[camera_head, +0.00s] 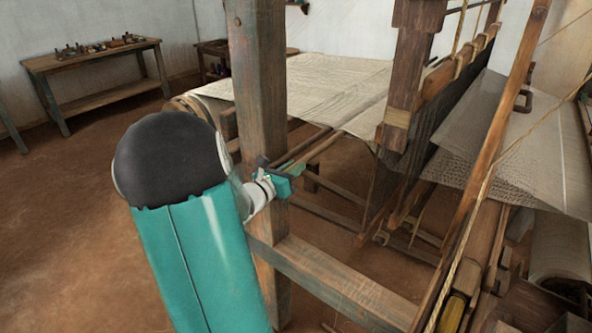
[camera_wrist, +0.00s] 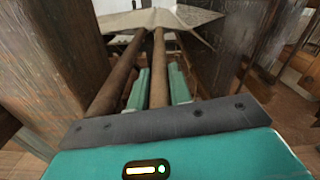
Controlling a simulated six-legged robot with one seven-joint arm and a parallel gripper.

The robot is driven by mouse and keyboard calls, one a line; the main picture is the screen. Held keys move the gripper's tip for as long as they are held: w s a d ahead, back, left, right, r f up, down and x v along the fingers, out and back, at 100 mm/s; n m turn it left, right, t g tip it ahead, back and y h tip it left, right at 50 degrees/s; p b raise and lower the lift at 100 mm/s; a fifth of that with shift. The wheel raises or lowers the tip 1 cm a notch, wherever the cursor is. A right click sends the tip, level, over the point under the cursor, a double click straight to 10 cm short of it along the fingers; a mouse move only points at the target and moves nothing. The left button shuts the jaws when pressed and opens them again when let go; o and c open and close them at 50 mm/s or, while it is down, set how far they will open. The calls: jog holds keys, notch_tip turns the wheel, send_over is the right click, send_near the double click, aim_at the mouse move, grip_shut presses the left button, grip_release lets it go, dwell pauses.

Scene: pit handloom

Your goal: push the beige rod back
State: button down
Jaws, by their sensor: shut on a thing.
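The beige rod (camera_wrist: 159,62) runs away from me between the two teal fingers of my gripper (camera_wrist: 160,78) in the wrist view. My gripper is shut on it. In the head view my gripper (camera_head: 290,175) is beside the upright wooden post, and the rod (camera_head: 322,147) extends from it toward the cloth. The near end of the rod is hidden by the gripper body. A darker brown rod (camera_wrist: 118,75) runs alongside, just left of the fingers and apart from the held rod.
A thick wooden post (camera_head: 259,90) stands close to my gripper. A low crossbeam (camera_head: 335,282) runs to the right. Woven cloth (camera_head: 340,85) stretches across the loom behind. A workbench (camera_head: 95,70) stands at the back left, with open earthen floor before it.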

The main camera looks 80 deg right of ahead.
jog(key=shift+w, duration=0.25)
jog(key=c, duration=1.3)
grip_release()
jog(key=shift+d, duration=0.1)
